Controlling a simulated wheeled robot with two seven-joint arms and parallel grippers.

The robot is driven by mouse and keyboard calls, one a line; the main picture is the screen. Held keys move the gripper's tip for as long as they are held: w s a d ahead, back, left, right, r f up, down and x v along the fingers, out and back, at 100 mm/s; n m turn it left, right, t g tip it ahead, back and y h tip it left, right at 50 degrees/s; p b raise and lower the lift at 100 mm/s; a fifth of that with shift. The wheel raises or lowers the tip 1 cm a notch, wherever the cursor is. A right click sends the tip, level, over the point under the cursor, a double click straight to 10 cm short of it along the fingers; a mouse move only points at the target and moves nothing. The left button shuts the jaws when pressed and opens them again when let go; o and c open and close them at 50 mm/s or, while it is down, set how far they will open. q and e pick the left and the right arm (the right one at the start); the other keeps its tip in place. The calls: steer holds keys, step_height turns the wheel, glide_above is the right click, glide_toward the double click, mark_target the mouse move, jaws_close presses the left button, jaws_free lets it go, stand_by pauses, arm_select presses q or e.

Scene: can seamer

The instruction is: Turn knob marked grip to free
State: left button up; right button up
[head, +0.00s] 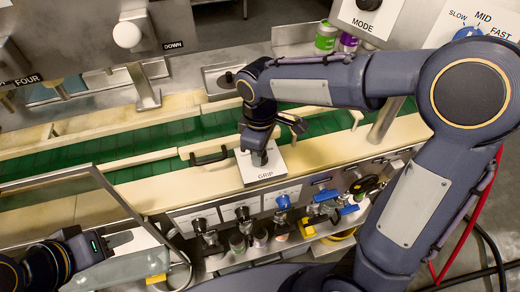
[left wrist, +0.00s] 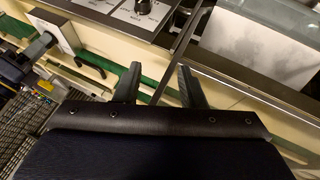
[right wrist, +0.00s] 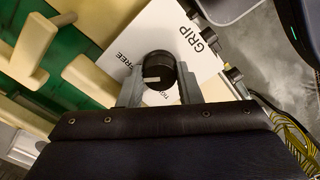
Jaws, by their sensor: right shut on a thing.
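The GRIP plate (head: 264,174) is a white square panel on the cream rail beside the green conveyor. Its black round knob (right wrist: 160,70) shows in the right wrist view, with FREE printed to its left and a partly hidden label below it. A pale pointer bar marks the knob's face on its lower left; I cannot tell exactly which label it lines up with. My right gripper (head: 260,158) reaches down onto the plate and is shut on the knob, one finger on each side. My left gripper (left wrist: 156,80) is open and empty, away from the plate.
Several valves and small knobs (head: 243,213) line the front panel below the rail. A black handle (head: 208,158) sits left of the plate. A MODE dial (head: 368,5) and a blue speed dial (head: 467,34) stand at the back right. The green conveyor (head: 130,152) is empty.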

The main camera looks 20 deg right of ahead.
steer(key=shift+m, duration=0.7)
steer(key=o, duration=1)
steer(key=shift+c, duration=0.2)
steer(key=shift+r, duration=0.1)
step_height(320, 180, up, 8)
steer(key=shift+f, duration=0.15)
